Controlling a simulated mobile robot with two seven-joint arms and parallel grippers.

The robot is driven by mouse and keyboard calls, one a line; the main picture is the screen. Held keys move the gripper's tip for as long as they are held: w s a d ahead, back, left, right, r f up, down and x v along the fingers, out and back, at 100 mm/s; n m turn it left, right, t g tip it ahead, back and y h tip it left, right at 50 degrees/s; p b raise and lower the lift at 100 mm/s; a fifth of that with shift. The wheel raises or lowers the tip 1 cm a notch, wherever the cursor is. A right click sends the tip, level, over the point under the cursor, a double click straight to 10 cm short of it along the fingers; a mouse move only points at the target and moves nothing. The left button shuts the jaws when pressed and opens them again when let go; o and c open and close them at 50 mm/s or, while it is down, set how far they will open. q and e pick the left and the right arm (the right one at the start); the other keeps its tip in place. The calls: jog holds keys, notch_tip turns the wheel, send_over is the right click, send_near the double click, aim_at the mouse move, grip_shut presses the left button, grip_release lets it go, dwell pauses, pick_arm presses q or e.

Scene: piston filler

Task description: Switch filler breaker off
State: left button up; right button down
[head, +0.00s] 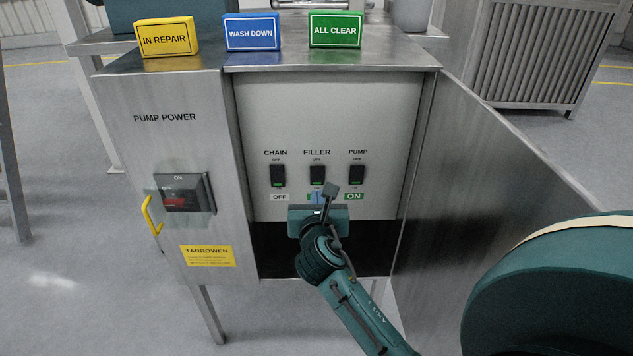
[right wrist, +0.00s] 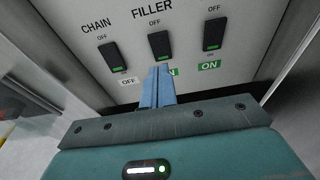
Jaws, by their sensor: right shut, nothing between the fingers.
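The filler breaker (head: 317,174) is a black rocker switch under the word FILLER, the middle of three on the grey panel. It also shows in the right wrist view (right wrist: 160,45), with a green strip at its lower end. The label below it is green and partly hidden by my fingers. My right gripper (head: 317,195) is shut and empty, with its blue fingers pointing at the panel just below the filler breaker. In the right wrist view the fingertips (right wrist: 160,70) are close under the switch; I cannot tell whether they touch. My left gripper is not in view.
The chain breaker (head: 278,175) is on the left, labelled OFF; the pump breaker (head: 357,175) is on the right, labelled ON. An open cabinet door (head: 490,200) stands at the right. A pump power switch (head: 185,192) with a yellow handle (head: 151,215) is at the left.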

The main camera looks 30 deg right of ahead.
aim_at(316, 173)
jog(key=x, duration=0.6)
jog(key=shift+r+b, duration=0.35)
jog(key=shift+r, duration=0.05)
jog(key=shift+w+d+r, duration=0.1)
jog(key=shift+w+d, duration=0.25)
jog(key=shift+w, duration=0.15)
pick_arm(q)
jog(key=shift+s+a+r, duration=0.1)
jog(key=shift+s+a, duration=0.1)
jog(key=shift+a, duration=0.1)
